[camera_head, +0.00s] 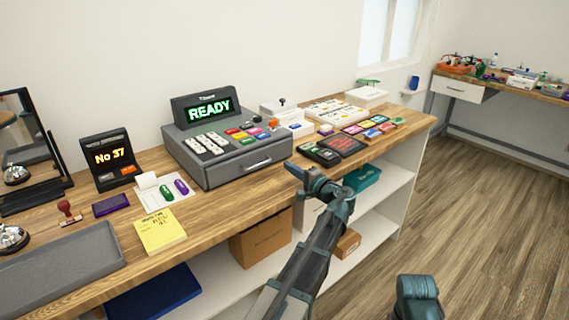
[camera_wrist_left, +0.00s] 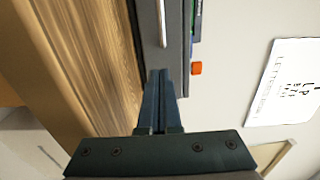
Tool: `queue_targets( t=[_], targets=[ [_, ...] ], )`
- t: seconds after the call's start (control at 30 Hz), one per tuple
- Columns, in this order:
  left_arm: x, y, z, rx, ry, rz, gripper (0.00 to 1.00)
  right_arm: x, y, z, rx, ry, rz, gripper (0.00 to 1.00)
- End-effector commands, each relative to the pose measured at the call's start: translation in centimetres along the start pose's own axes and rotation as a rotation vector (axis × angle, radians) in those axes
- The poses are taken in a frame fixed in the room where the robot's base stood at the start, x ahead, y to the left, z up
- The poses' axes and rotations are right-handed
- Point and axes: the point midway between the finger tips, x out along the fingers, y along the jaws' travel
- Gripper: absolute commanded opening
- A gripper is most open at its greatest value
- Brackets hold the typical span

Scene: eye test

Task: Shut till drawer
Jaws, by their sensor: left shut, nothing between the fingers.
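The grey till (camera_head: 205,166) stands on the wooden counter, its screen (camera_head: 209,109) reading READY. Its drawer front (camera_head: 248,168) carries a pale bar handle (camera_head: 257,163). The front looks about flush with the till body, but I cannot tell if a small gap is left. In the left wrist view the drawer front (camera_wrist_left: 177,50) and handle (camera_wrist_left: 162,24) are at the top. My left gripper (camera_head: 288,168) is shut and empty, its tips close to the right end of the drawer front; contact is unclear. It also shows in the wrist view (camera_wrist_left: 160,74).
Left of the till are a No 37 display (camera_head: 109,158), a yellow notepad (camera_head: 160,231) and a grey tray (camera_head: 62,270). To the right are a black keypad (camera_head: 318,153) and coloured tiles. A box (camera_head: 262,241) sits on the shelf below. The floor at right is clear.

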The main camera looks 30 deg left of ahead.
Motion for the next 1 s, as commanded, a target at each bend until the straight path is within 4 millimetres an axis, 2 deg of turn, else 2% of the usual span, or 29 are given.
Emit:
queue_targets(
  t=[0.03, 0.2, 0.4, 0.6, 1.0],
  targets=[
    [-1.1, 0.0, 0.1, 0.000, 0.003, 0.000, 0.00, 0.0, 0.0, 0.0, 0.000, 0.000, 0.000, 0.00],
    [-4.1, 0.1, 0.1, 0.000, 0.003, 0.001, 0.00, 0.0, 0.0, 0.0, 0.000, 0.000, 0.000, 0.00],
    [-6.4, 0.1, 0.1, -0.001, 0.001, 0.001, 0.00, 0.0, 0.0, 0.0, 0.000, 0.000, 0.000, 0.00],
    [-7.1, 0.1, 0.0, -0.001, 0.000, 0.002, 0.00, 0.0, 0.0, 0.0, 0.000, 0.000, 0.000, 0.00],
    [-7.1, 0.1, 0.0, -0.001, 0.000, 0.002, 0.00, 0.0, 0.0, 0.0, 0.000, 0.000, 0.000, 0.00]
  ],
)
